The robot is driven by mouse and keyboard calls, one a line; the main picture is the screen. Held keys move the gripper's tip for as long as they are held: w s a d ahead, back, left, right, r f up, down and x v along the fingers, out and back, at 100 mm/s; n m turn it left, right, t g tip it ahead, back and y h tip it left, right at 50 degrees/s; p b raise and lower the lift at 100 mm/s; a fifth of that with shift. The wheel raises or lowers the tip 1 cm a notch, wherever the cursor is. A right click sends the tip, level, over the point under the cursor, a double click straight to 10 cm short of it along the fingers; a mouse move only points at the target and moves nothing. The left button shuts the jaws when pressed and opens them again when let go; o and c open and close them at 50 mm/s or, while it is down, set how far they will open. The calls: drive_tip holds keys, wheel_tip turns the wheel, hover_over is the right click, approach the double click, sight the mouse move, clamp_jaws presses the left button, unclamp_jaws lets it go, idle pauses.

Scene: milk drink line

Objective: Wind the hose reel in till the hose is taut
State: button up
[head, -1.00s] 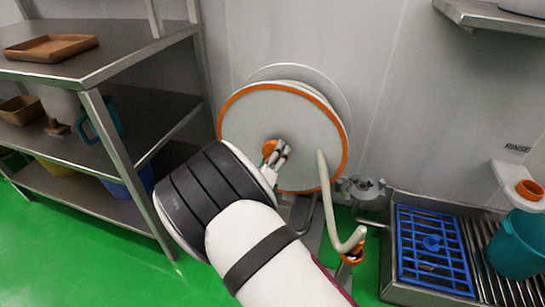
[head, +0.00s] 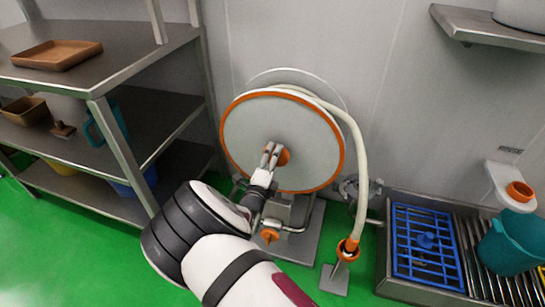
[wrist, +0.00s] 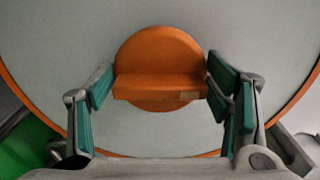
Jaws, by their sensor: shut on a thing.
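The hose reel (head: 245,135) is a large pale disc with an orange rim, upright against the wall. In the wrist view an orange hub knob (wrist: 160,50) with a raised bar sits at its centre. My gripper (head: 272,152) is at the hub; in the wrist view its green-padded fingers press on both ends of the bar. The cream hose (head: 352,130) leaves the top of the reel and arcs down its right side without a sag, into an orange fitting (head: 347,249) on a grey floor stand. My gripper hides part of the hub in the head view.
A metal shelf unit (head: 90,75) stands close on the left. A sink with a blue grate (head: 428,250) and a teal bucket (head: 510,245) is at right. Another orange knob (head: 270,236) is low by the reel's base. Green floor lies open at front left.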

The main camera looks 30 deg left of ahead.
drive_tip(key=shift+n, duration=0.5)
drive_tip(key=o, duration=1.5)
drive_tip(key=shift+s, duration=0.1)
drive_tip(key=v, duration=1.1)
drive_tip(key=shift+s+f, duration=0.1)
drive_tip(key=shift+s, duration=0.3)
